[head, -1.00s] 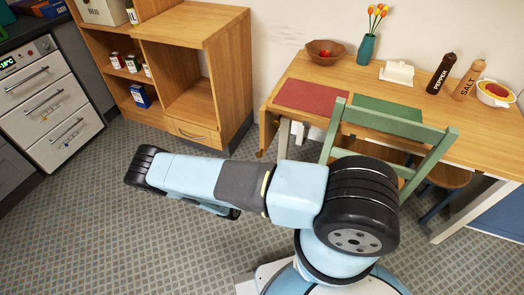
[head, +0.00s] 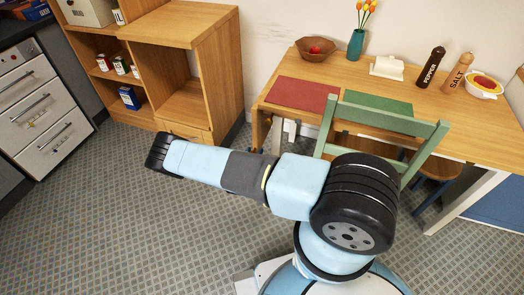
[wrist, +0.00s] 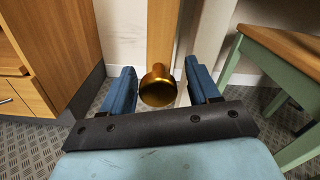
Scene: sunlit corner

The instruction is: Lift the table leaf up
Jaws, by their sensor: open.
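The table leaf (head: 257,124) hangs down at the left end of the wooden table (head: 308,67), seen almost edge-on in the head view. In the wrist view, an upright wooden strip (wrist: 161,35), apparently the leaf, stands straight ahead with a round brass knob (wrist: 157,90) in front of it. My gripper (wrist: 158,75) is open, with one blue finger on each side of the knob. Gaps show between the knob and both fingers. In the head view my arm hides the gripper.
A green chair (head: 388,124) stands at the table front, close right of my arm. A wooden shelf unit (head: 222,75) stands left of the leaf. A bowl (head: 316,49), vase (head: 356,44), mats and shakers are on the table. Open tiled floor lies left of my arm.

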